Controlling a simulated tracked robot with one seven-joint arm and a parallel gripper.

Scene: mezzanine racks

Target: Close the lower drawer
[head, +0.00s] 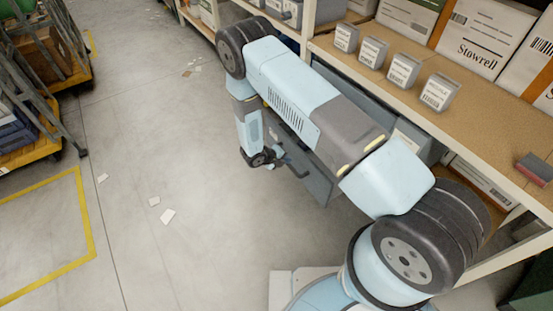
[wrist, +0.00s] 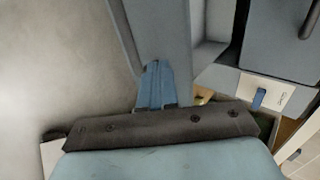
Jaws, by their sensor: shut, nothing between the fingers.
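The lower drawer (head: 319,182) stands pulled out from under the bench, its grey-blue front panel showing beyond my forearm in the head view. A dark bar handle (head: 296,168) sticks out from its front. My gripper (head: 271,160) is low in front of that panel, on its left side near the handle; I cannot tell whether it touches. It is shut and holds nothing. In the wrist view a grey-blue drawer panel (wrist: 160,28) rises past my wrist, with part of the drawer's inside to its right. My arm hides much of the drawer in the head view.
Another grey-blue drawer front (wrist: 282,40) with a dark handle is at the right in the wrist view. Loaded carts (head: 40,60) stand at left. The floor between is open, with paper scraps.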

